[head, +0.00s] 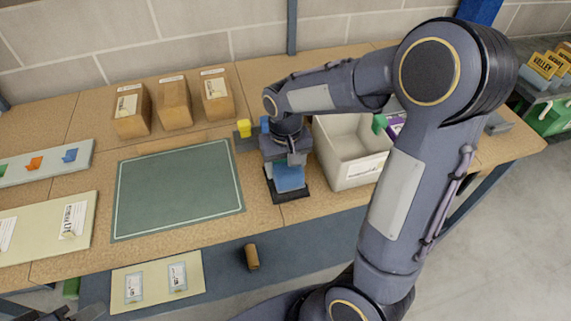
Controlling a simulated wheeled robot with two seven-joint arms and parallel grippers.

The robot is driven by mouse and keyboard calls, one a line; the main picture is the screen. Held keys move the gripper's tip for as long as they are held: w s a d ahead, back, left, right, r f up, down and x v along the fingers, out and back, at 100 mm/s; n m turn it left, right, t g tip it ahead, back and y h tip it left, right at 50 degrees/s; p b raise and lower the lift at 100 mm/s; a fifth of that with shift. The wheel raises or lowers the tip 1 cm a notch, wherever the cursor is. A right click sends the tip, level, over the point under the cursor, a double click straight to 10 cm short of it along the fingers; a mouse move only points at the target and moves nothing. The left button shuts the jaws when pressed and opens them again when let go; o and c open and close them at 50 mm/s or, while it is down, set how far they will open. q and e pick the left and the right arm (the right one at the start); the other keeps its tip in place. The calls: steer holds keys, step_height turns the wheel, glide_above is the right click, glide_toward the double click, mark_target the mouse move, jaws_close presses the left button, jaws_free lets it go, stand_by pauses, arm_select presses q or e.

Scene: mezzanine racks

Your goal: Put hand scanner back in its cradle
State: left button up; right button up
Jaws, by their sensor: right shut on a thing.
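My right gripper (287,158) reaches down over the workbench, just left of the white bin. It is shut on a blue and grey thing (289,178), which I take for the hand scanner; the jaws and wrist hide its upper part. A flat dark base (291,196), perhaps the cradle, lies right under it. I cannot tell whether the scanner touches this base or is seated in it. Dark parts at the bottom left edge seem to be my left gripper (62,313), cut off by the frame; its jaws cannot be made out.
The white bin (340,170) stands close right of my gripper. A green mat (178,188) lies clear to the left. Several cartons (174,104) stand behind it, and a yellow piece (243,128) stands near my wrist. A small brown cylinder (251,257) lies on the lower blue-grey surface.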

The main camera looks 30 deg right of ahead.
steer(key=o, duration=1.2)
steer(key=shift+o, duration=0.2)
step_height(320, 180, up, 8)
steer(key=shift+f, duration=0.1)
steer(key=s+a+t+y, duration=0.2)
steer(key=s, duration=0.6)
steer(key=s+a+r+n+t+y, duration=0.1)
steer(key=s+a+t, duration=0.1)
steer(key=s, duration=0.6)
steer(key=shift+s+r+t+y, duration=0.15)
steer(key=shift+s+t+y, duration=0.25)
steer(key=shift+t, duration=0.4)
